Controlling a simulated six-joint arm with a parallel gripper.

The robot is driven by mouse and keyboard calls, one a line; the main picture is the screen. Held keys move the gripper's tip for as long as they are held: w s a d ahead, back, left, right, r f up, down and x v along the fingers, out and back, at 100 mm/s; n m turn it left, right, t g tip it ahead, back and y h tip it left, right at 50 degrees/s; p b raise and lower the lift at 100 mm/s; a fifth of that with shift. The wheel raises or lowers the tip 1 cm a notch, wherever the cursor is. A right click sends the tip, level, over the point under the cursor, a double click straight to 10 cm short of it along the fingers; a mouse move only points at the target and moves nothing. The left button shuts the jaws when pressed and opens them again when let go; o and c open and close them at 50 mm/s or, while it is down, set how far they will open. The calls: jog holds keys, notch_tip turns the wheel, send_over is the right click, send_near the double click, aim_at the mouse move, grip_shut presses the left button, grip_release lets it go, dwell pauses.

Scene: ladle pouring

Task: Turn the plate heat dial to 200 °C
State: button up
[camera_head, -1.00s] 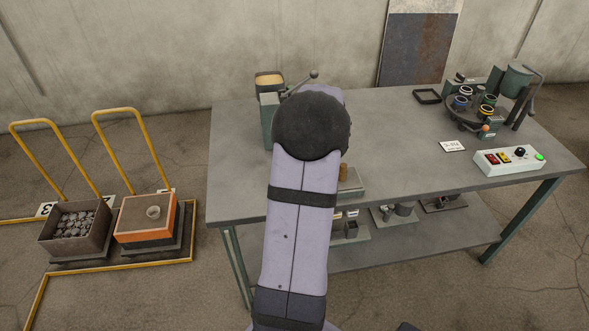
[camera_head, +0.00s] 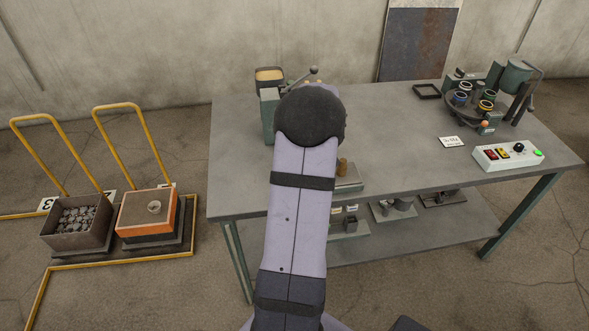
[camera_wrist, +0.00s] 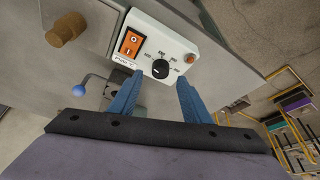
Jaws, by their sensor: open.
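In the wrist view a white control box carries a black round plate heat dial (camera_wrist: 160,69), with small printed numbers around it that are too small to read surely. Which number the dial points to I cannot tell. My gripper (camera_wrist: 159,82) has two blue fingers standing apart, one on each side of the dial's lower edge in the picture. Nothing is between them, and I cannot tell if they touch the dial. In the head view my own arm hides the gripper and this dial.
The same box has an orange rocker switch (camera_wrist: 130,42) and an orange lamp (camera_wrist: 190,58). A brass-coloured knob (camera_wrist: 68,29) and a blue ball-ended lever (camera_wrist: 79,90) are nearby. Another control box (camera_head: 508,156) stands at the table's right, near a carousel of cups (camera_head: 475,103).

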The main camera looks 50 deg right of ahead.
jog(key=shift+p+x, duration=0.4)
jog(key=shift+x, duration=1.5)
jog(key=c, duration=1)
